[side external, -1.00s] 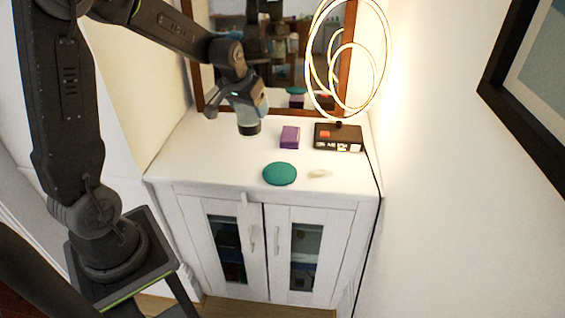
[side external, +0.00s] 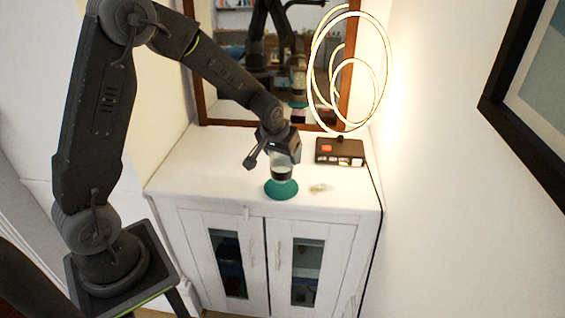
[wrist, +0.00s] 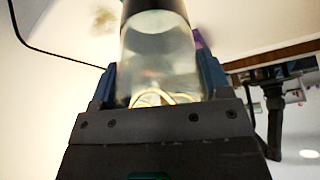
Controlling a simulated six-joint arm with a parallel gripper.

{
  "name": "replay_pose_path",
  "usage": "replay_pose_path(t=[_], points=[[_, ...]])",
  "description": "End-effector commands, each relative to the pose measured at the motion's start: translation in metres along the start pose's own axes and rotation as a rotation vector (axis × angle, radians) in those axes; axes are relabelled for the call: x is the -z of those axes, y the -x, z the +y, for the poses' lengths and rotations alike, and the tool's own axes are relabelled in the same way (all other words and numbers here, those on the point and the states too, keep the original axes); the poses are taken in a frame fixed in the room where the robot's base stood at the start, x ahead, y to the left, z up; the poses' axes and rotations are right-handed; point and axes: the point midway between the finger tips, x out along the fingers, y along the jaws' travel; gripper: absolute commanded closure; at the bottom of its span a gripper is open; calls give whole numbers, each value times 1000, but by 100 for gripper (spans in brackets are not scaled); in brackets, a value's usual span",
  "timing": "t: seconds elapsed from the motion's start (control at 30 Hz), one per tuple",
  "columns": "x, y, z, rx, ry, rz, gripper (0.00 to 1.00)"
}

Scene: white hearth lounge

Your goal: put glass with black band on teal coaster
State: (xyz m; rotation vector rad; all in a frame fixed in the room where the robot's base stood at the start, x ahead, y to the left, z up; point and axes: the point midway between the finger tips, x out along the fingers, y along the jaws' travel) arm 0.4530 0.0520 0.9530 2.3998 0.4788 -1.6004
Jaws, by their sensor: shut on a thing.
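The clear glass with a black band (side external: 281,171) is upright between the fingers of my gripper (side external: 284,154), which is shut on it. In the wrist view the glass (wrist: 158,55) fills the space between the two fingers of my gripper (wrist: 158,72), with its black band at the top edge. The round teal coaster (side external: 281,191) lies on the white cabinet top near its front edge. The glass's lower end overlaps the coaster's back part in the side view. I cannot tell whether they touch.
A black box with a red patch (side external: 340,151) and a ringed lamp (side external: 350,70) stand at the back right of the cabinet top (side external: 215,170). A small pale item (side external: 319,187) lies right of the coaster. Purple shows beside the glass in the wrist view (wrist: 198,38). The left top is clear.

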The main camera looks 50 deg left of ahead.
Motion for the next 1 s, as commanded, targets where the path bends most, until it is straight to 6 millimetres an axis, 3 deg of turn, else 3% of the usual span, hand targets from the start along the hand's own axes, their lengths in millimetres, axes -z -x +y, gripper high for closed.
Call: replay_pose_path(t=[0.23,0.6,0.63,0.87,1.0], points=[[-13,-30,0,-1,-1,-1,59],[-14,-34,0,-1,0,-1,59],[-15,-34,-1,-1,0,-1,28],[-15,-34,-1,-1,0,-1,6],[-14,-34,-1,-1,0,-1,4]])
